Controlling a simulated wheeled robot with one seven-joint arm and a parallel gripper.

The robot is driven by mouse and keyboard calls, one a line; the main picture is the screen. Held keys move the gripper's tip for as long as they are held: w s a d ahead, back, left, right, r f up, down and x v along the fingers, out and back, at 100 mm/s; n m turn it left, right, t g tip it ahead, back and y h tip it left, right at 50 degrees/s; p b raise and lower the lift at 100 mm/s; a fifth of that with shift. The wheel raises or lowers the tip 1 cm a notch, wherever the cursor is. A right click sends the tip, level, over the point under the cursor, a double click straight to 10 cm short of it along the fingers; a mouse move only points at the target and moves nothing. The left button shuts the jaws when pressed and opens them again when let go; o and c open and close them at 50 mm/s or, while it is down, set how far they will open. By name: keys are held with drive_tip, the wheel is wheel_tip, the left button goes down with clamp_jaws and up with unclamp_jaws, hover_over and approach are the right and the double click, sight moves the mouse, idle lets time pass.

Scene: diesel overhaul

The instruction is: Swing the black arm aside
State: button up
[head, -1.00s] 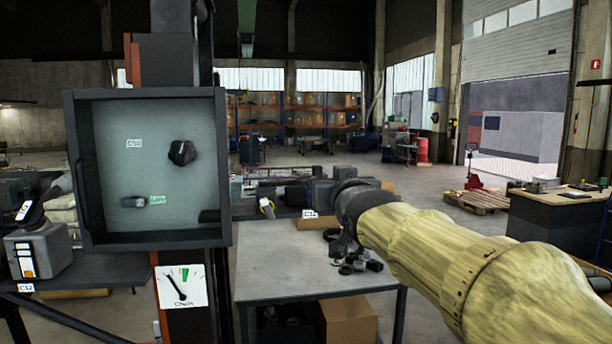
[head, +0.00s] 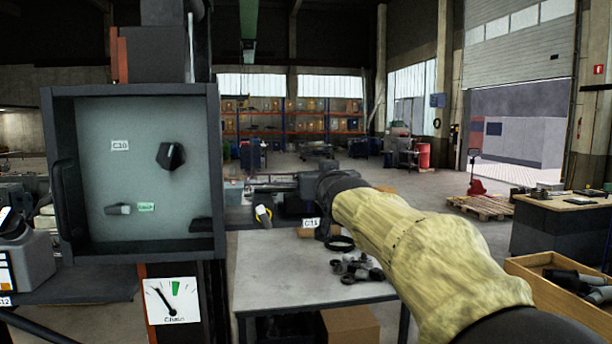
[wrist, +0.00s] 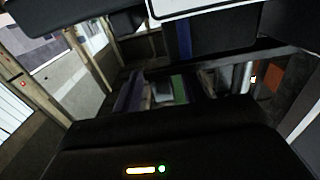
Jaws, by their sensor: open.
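An open-fronted grey box (head: 97,228) stands at the left in the head view. On its pale panel are a black knob (head: 171,156) and a small grey lever (head: 119,210) beside a green label. A short black bar (head: 203,225) sits at the lower right inside the box; I cannot tell whether it is the black arm. My gripper (head: 296,203) is to the right of the box, apart from it, at the end of my yellow-sleeved arm. Its fingertips are hard to make out against the dark things behind. In the wrist view I see no object clearly between the jaws.
A dial gauge (head: 172,301) hangs below the box. A grey table (head: 270,271) with several dark ring parts (head: 357,267) stands below my arm. A wooden tray (head: 540,287) is at the right. Open floor (head: 420,190) lies behind.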

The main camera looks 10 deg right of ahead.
drive_tip(key=shift+w, duration=0.25)
drive_tip(key=shift+s+d, duration=0.1)
drive_tip(key=shift+d, duration=0.05)
drive_tip(key=shift+s, duration=0.3)
drive_tip(key=shift+c, duration=1.3)
drive_tip(key=shift+s+a+r, duration=0.1)
drive_tip(key=shift+s+a, duration=0.05)
drive_tip(key=shift+a, duration=0.25)
clamp_jaws()
drive_tip(key=shift+w+b, duration=0.2)
drive_tip(key=shift+b, duration=0.2)
